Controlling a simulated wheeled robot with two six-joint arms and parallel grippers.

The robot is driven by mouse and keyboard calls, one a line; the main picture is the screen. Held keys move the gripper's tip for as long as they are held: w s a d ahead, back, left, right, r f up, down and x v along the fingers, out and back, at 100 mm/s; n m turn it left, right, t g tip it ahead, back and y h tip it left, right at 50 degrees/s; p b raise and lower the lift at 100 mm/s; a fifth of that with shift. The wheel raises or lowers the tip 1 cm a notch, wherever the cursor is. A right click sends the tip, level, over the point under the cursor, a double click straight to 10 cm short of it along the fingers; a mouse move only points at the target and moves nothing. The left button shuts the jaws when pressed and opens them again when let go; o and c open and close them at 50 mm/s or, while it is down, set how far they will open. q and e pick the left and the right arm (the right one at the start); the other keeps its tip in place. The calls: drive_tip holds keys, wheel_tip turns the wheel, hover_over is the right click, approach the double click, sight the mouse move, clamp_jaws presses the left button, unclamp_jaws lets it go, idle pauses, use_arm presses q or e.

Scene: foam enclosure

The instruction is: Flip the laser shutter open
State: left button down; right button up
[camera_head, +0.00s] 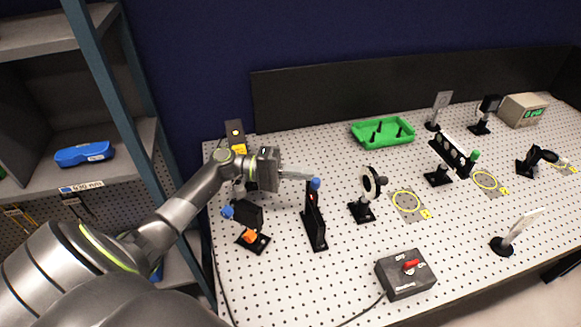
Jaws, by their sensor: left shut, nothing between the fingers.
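The laser shutter appears to be the tall black stand (315,228) on the perforated table, with a blue knob (316,183) at its top and a small red mark just below it. The knob is up at the top of the stand. My left gripper (309,177) reaches in from the left with its fingers pointing right. The fingers are shut and empty, their tips right at the blue knob; I cannot tell whether they touch it. My right gripper is not in view.
A black device with blue and orange parts (247,216) stands below my left wrist. A round black mount (369,184) stands right of the shutter. A control box with a red switch (406,275) sits in front. A green tray (383,132) lies behind. Other optics stand at right.

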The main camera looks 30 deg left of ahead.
use_arm(q)
drive_tip(key=shift+d, duration=0.15)
drive_tip(key=shift+s+d, duration=0.9)
drive_tip(key=shift+a+f, duration=0.1)
drive_tip(key=b+v, duration=0.4)
drive_tip(key=v, duration=0.7)
drive_tip(key=shift+s+a, duration=0.15)
drive_tip(key=shift+a, duration=0.25)
